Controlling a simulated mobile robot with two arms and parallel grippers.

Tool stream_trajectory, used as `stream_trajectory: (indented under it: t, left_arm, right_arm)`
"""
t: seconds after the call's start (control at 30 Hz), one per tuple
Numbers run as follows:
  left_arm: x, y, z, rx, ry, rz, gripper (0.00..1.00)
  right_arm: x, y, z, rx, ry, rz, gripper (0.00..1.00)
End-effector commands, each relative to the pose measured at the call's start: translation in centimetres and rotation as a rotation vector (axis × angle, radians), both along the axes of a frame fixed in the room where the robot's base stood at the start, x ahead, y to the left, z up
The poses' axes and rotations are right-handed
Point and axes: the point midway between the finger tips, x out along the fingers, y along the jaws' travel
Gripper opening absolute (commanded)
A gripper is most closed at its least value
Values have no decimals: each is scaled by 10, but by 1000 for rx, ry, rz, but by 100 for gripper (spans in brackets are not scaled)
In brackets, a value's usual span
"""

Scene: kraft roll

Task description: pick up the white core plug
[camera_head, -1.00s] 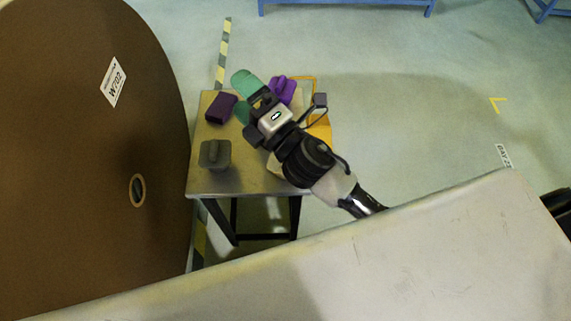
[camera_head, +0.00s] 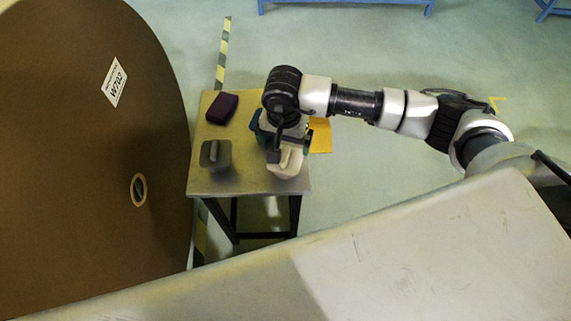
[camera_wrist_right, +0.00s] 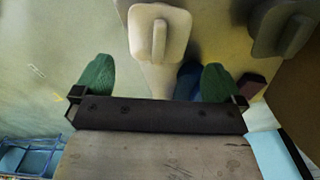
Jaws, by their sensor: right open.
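The white core plug (camera_head: 287,163), cream-white with an upright grip on top, stands near the front right corner of the small metal table (camera_head: 262,181). It also shows in the right wrist view (camera_wrist_right: 158,38), just ahead of my right gripper (camera_wrist_right: 157,80). The green fingertips there are wide apart with nothing held, one on either side of the plug's line. In the head view my right gripper (camera_head: 282,140) is over the table beside the plug, partly hidden by its own wrist. I cannot tell whether it touches the plug. My left gripper is not in view.
A grey plug (camera_head: 215,155) stands left of the white one, and a dark purple block (camera_head: 222,108) lies behind it. A yellow-orange item (camera_head: 320,135) is at the table's right edge. A big brown roll (camera_head: 90,180) stands close on the left. A pale surface (camera_head: 380,255) fills the foreground.

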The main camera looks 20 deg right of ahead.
Motion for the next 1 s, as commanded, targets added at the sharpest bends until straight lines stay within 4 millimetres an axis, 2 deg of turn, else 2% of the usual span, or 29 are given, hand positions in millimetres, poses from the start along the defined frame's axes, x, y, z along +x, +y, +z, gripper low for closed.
stream_trajectory:
  t: [0.1,0.37,0.6,0.73,0.93,1.0]
  left_arm:
    - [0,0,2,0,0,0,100]
    - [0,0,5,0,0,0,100]
    - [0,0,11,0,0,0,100]
    - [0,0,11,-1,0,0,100]
    - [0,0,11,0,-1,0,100]
    - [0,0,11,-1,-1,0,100]
  right_arm:
    - [-1,1,-19,4,4,-2,100]
    - [-1,0,-41,5,5,-3,100]
    - [0,-3,-76,7,5,-3,100]
    - [0,-3,-84,7,3,-2,100]
    - [1,-3,-85,7,1,-2,100]
    - [1,-3,-84,7,1,-2,91]
